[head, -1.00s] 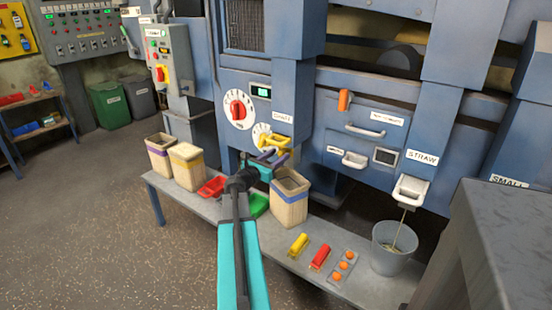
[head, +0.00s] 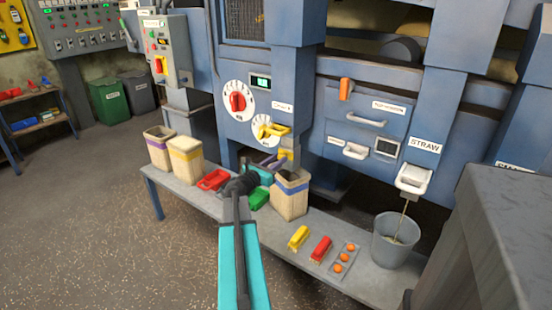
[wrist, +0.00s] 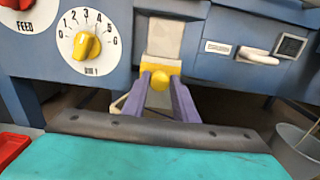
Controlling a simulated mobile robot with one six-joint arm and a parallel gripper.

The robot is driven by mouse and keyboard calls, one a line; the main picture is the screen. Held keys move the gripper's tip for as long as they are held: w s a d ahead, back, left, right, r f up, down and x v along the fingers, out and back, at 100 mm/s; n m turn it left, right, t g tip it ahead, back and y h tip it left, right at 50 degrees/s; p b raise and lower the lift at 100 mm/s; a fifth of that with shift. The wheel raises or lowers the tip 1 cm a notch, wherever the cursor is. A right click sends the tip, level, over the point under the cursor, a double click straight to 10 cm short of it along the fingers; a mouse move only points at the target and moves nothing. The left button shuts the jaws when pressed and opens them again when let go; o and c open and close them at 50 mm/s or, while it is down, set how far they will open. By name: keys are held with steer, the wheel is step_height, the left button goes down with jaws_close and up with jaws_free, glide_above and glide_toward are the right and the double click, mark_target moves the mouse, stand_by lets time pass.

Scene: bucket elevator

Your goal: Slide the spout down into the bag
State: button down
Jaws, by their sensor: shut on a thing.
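The spout (head: 286,154) has a yellow collar and hangs below the blue machine, above the bag's mouth. My gripper (head: 273,161) has purple fingers shut on the spout's yellow knob. In the wrist view, the fingers (wrist: 167,98) lie on either side of the yellow knob (wrist: 160,80), below a grey chute. The pale bag (head: 290,200) with a purple band stands upright on the bench under the spout. The spout's lower end is too small and partly covered to tell how deep it sits in the bag. My gripper hides most of the bag in the wrist view.
The bench (head: 215,205) carries two other bags to the left, red (head: 213,180) and green (head: 259,199) trays, yellow and red blocks, and a grey bucket (head: 396,240) at right. The dials (head: 264,127) are just above my gripper. A grey block fills the right foreground.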

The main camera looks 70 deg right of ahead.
steer(key=shift+w+f+b, duration=0.2)
steer(key=shift+f+b, duration=0.5)
steer(key=shift+f, duration=1.15)
steer(key=c, duration=1.4)
jaws_free()
steer(key=shift+f, duration=0.15)
steer(key=shift+c, duration=0.2)
steer(key=shift+s+a, duration=0.1)
steer(key=v, duration=1.3)
steer(key=shift+a+p, duration=0.25)
steer(key=shift+p, duration=0.15)
